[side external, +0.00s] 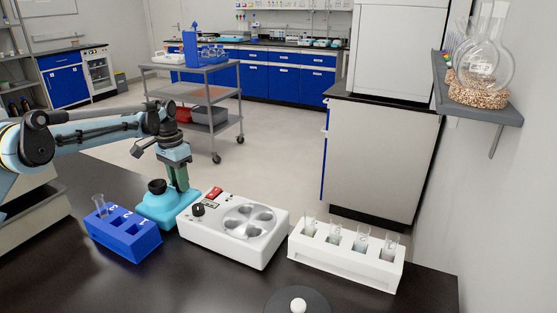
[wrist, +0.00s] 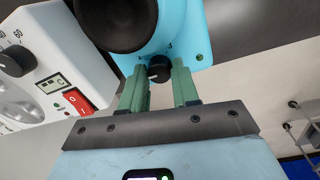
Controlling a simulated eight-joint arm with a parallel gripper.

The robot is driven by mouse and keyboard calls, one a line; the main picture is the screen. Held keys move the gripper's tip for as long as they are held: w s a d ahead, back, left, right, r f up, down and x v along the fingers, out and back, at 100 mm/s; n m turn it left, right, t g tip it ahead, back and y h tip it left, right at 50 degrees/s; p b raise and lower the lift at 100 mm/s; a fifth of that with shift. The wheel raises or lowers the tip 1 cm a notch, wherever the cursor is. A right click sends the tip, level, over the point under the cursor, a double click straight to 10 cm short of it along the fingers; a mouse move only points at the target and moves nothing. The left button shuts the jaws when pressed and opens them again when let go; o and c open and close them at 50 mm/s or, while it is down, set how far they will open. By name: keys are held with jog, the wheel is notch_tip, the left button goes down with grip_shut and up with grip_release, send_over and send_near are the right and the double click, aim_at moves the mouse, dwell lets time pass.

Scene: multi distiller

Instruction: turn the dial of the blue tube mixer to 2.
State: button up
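The blue tube mixer (side external: 168,208) is a light blue base with a round black cup (side external: 157,186) on top, standing on the dark bench. Its small black dial (wrist: 158,69) shows in the wrist view, with faint marks around it. My gripper (wrist: 160,76) has one green finger on each side of the dial, very close to its edges. I cannot tell whether the fingers press on it. In the side view my gripper (side external: 178,187) points down over the mixer, beside the cup, and the dial is hidden. The dial's exact setting is too small to read.
A white device (side external: 262,258) with a red switch and round wells stands close to the right of the mixer. A blue tube rack (side external: 125,240) stands to the left. A white rack (side external: 345,265) with several tubes is farther right. A dark round plate (side external: 322,300) lies in front.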

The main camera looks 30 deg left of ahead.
grip_shut()
jog(key=shift+m, duration=2.9)
jog(key=shift+d, duration=0.1)
jog(key=o, duration=0.5)
grip_release()
jog(key=shift+r, duration=0.15)
